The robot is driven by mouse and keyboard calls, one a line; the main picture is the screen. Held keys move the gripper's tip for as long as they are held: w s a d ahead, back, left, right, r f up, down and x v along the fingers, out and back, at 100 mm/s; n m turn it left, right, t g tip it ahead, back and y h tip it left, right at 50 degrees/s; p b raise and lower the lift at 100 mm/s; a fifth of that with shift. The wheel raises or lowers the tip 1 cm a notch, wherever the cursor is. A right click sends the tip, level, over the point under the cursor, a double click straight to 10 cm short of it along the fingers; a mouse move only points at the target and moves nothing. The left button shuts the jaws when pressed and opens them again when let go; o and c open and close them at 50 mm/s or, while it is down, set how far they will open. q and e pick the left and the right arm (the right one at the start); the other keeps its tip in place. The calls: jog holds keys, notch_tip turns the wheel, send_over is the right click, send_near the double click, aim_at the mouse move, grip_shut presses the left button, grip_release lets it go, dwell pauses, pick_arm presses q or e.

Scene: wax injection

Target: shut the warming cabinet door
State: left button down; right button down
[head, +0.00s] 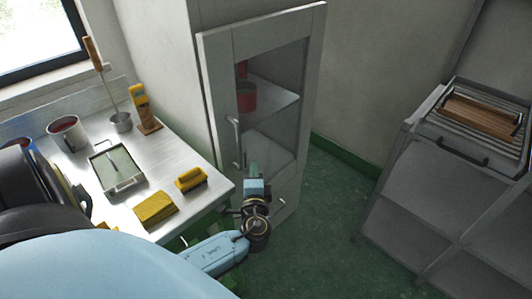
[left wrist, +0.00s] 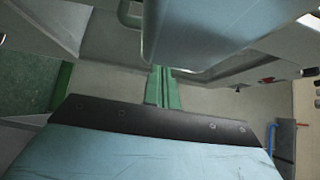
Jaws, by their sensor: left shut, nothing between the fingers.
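The warming cabinet is tall and pale grey, with a framed glass door (head: 217,88). A long vertical handle (head: 236,135) is on the left side of the door. Through the glass a red pot (head: 246,97) shows on a shelf. I cannot tell for sure whether a narrow gap stands at the door's edge. My left gripper (head: 253,168) is shut and empty, its green fingers in front of the door's lower part, right of the handle's lower end. Contact cannot be made out. The shut fingers also show in the left wrist view (left wrist: 161,88). My right gripper is not in view.
A metal worktable (head: 158,178) left of the cabinet holds a metal tray (head: 117,168), a yellow brush (head: 191,179), yellow blocks (head: 155,208) and cups. A grey rack (head: 411,165) with a wooden-topped item (head: 484,117) stands right. Green floor (head: 335,210) lies clear between.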

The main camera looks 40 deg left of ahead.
pick_arm(q)
jog(key=v, duration=1.3)
jog(key=shift+s+b, duration=0.2)
jog(key=shift+b, duration=0.15)
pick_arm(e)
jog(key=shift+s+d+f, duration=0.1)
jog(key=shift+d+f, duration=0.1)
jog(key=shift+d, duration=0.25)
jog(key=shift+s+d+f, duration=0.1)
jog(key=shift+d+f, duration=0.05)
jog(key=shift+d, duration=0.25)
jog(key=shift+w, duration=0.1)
